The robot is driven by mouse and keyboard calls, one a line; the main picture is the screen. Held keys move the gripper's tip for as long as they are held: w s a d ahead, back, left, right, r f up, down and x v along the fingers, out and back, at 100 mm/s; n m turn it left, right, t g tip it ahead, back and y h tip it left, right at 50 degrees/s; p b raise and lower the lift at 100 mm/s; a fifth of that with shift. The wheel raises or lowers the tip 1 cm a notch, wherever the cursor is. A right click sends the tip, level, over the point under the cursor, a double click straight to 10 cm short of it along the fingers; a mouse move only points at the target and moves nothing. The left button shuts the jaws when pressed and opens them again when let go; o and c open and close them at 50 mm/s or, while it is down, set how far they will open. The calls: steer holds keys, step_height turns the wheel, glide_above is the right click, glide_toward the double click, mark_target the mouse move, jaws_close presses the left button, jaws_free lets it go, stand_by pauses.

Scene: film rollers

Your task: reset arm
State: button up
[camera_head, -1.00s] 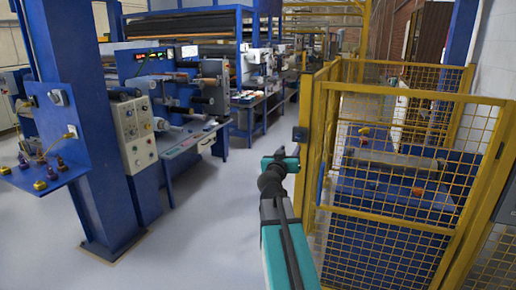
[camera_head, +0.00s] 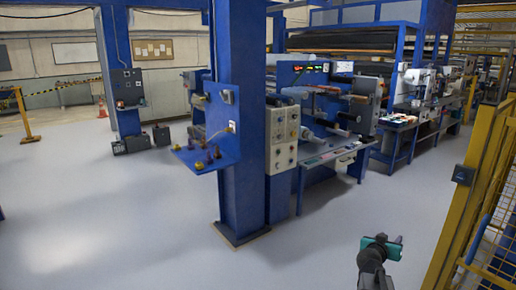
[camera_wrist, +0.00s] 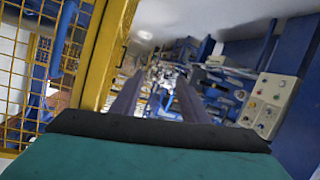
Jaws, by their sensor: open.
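My arm shows at the lower right of the head view, with a dark wrist and a teal part (camera_head: 382,247) above the grey floor. My gripper shows in the wrist view (camera_wrist: 160,88) as two dark fingers set apart, with nothing between them. The fingers point away down the hall towards the blurred machines. No held object shows. The rest of my arm is cut off by the bottom edge of the head view.
A yellow mesh fence (camera_head: 463,215) stands right of my arm. A blue column (camera_head: 238,130) carries a shelf (camera_head: 207,150) with small coloured parts. A blue roller machine (camera_head: 325,120) stands behind it. The floor (camera_head: 110,220) at left is open.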

steer(key=s+a+f+g+y, duration=0.15)
steer(key=s+a+f, duration=0.35)
steer(key=f, duration=0.6)
steer(key=s+a+f+n+g+y, duration=0.1)
steer(key=s+a+f+g, duration=0.35)
steer(key=f, duration=0.75)
steer(key=s+a+f+y, duration=0.2)
steer(key=s+a+f, duration=0.5)
steer(key=f, duration=0.4)
steer(key=s+a+f+n+g+y, duration=0.1)
steer(key=s+a+f+g, duration=0.25)
steer(key=s, duration=0.45)
steer(key=s+a+f+n+g+y, duration=0.15)
steer(key=s+a+f, duration=0.3)
steer(key=s, duration=0.45)
steer(key=s+a+f+g+y, duration=0.1)
steer(key=s+a+f+g, duration=0.2)
steer(key=s+f, duration=0.35)
steer(key=s+a+r+n+g+y, duration=0.2)
steer(key=s+a+r+n, duration=0.1)
steer(key=s, duration=0.4)
steer(key=shift+a, duration=0.85)
steer(key=shift+w+r, duration=0.1)
steer(key=shift+c, duration=1.2)
